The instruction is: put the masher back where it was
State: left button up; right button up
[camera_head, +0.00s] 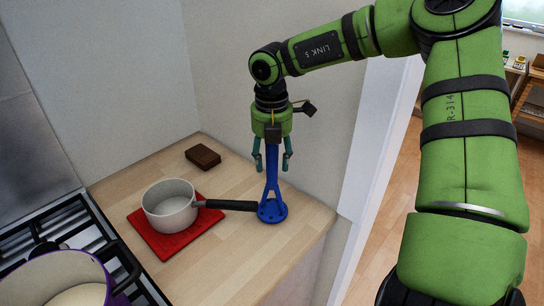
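The blue masher (271,180) stands upright on the wooden counter near its right end, its round holed head (272,211) down. Whether the head rests fully on the counter is hard to tell. My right gripper (272,162) points down from above, its two teal fingers spread on either side of the masher's handle. Gaps show between the fingers and the handle, and the top of the handle reaches up toward the palm. My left gripper is not in view.
A white saucepan (170,207) sits on a red mat (160,240); its black handle (230,205) ends right beside the masher head. A brown block (203,156) lies near the wall. A purple-rimmed pot (55,285) is on the hob (120,290). Front counter space (235,260) is clear.

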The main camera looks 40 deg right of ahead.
jog(key=shift+r+p, duration=0.25)
jog(key=shift+p, duration=0.05)
jog(key=shift+w+r+b, duration=0.1)
jog(key=shift+r+b, duration=0.2)
jog(key=shift+r, duration=0.05)
jog(key=r, duration=0.3)
jog(key=r+b, duration=0.1)
jog(key=r, duration=0.7)
jog(key=shift+s+a+b, duration=0.2)
jog(key=shift+s+b, duration=0.05)
jog(key=shift+b, duration=0.1)
